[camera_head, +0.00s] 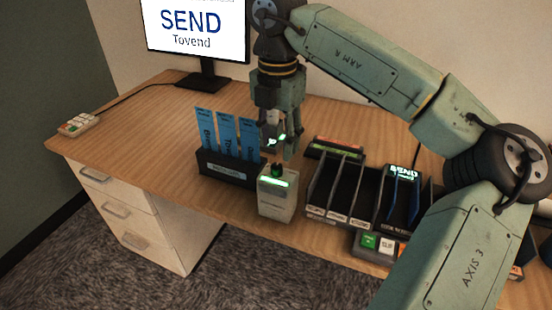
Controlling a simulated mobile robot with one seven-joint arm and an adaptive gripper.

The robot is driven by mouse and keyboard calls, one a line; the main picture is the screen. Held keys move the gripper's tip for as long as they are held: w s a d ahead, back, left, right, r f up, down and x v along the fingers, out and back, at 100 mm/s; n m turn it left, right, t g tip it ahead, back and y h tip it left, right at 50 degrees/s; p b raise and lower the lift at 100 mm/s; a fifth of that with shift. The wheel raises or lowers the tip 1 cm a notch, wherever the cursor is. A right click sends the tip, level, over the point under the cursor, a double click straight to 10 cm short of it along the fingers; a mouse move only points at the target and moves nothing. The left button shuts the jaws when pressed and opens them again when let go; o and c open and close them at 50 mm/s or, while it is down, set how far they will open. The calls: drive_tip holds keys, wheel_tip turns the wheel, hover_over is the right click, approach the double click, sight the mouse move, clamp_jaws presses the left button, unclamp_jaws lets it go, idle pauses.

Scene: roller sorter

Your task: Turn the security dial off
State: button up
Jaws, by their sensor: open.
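The security dial is a dark knob (277,170) on top of a small light-grey box (277,200). A green lit strip (275,183) glows on the box near the knob. My gripper (282,145) points down just above and slightly behind the knob, with its fingers apart and nothing seen between them. A green glow shows by the fingers. I cannot tell whether a fingertip touches the knob.
A black holder (228,169) with several blue cards stands left of the box. A black roller sorter (340,190) with slots stands to the right. A monitor (205,80) reads "SEND Tovend". A keypad (78,124) sits far left. The desk's left part is clear.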

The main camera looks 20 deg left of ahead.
sight(277, 166)
wheel_tip(277, 166, down, 6)
drive_tip(key=shift+a+f+p, duration=0.1)
drive_tip(key=shift+p, duration=0.4)
clamp_jaws()
idle(0.3)
